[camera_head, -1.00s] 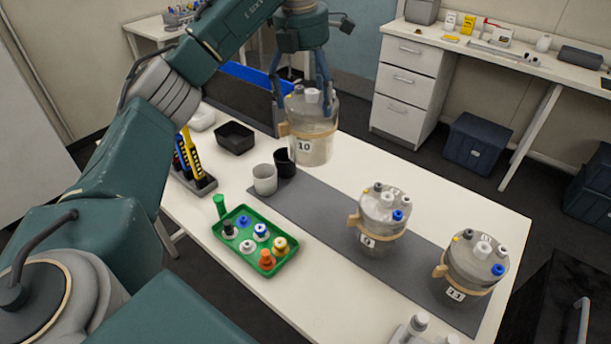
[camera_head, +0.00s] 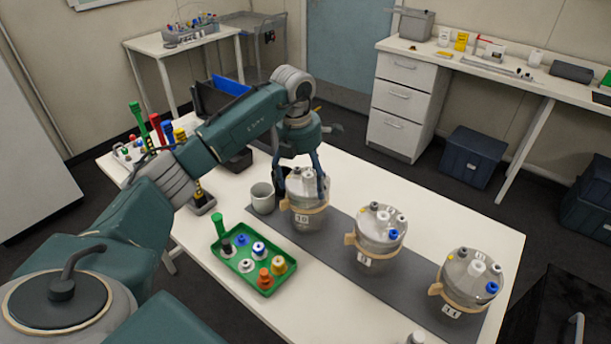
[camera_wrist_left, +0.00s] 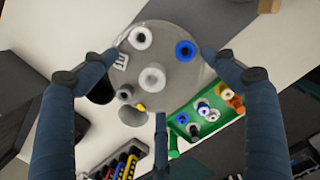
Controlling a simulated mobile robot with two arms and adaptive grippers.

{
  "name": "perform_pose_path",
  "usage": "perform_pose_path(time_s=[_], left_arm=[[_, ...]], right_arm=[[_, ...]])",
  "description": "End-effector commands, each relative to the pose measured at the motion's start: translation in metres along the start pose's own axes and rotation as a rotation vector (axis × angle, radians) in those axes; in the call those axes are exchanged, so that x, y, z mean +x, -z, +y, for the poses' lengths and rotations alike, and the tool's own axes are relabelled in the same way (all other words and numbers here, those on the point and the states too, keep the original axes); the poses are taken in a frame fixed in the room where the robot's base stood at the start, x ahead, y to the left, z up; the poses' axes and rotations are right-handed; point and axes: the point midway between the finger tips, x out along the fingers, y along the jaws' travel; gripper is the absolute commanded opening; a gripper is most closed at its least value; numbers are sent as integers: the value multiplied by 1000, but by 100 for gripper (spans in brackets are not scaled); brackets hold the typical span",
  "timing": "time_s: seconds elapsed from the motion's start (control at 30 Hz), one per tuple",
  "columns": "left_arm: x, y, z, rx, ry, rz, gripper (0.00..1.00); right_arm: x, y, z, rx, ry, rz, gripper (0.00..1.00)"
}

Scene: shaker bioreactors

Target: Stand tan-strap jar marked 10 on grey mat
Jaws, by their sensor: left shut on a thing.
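The jar marked 10 (camera_head: 304,212) is a clear round vessel with a tan strap and a lid with several caps. My left gripper (camera_head: 303,183) points down and is shut on its upper part. In the left wrist view the jar's lid (camera_wrist_left: 168,92) sits between the two fingers (camera_wrist_left: 164,56). The jar looks upright over the far left part of the grey mat (camera_head: 334,246); I cannot tell whether its base touches. Two similar tan-strap jars stand on the mat: a middle one (camera_head: 377,236) and a right one marked 11 (camera_head: 466,283). My right gripper is not in view.
A light grey cup (camera_head: 262,199) stands close left of the jar, with a dark cup (camera_head: 281,182) partly hidden behind. A green tray (camera_head: 232,264) of coloured caps lies in front. The white table (camera_head: 350,178) is clear behind the mat.

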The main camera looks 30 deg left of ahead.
Motion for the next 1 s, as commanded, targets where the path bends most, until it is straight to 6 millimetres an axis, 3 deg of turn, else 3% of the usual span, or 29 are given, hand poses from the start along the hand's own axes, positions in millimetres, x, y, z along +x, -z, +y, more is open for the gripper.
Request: perform_pose_path(time_s=[0.33, 0.37, 0.4, 0.8, 1.0], left_arm=[[4, 0, 0, 0, 0, -3, 33], [3, 0, 0, 0, 0, -2, 91], [3, 0, 0, 0, 0, -2, 99], [-3, -1, 0, 0, -1, -4, 100], [-36, -2, 1, 1, -3, -9, 100]], right_arm=[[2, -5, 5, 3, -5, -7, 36], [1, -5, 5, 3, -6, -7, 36], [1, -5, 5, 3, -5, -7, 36], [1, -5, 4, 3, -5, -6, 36], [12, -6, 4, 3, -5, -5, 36]])
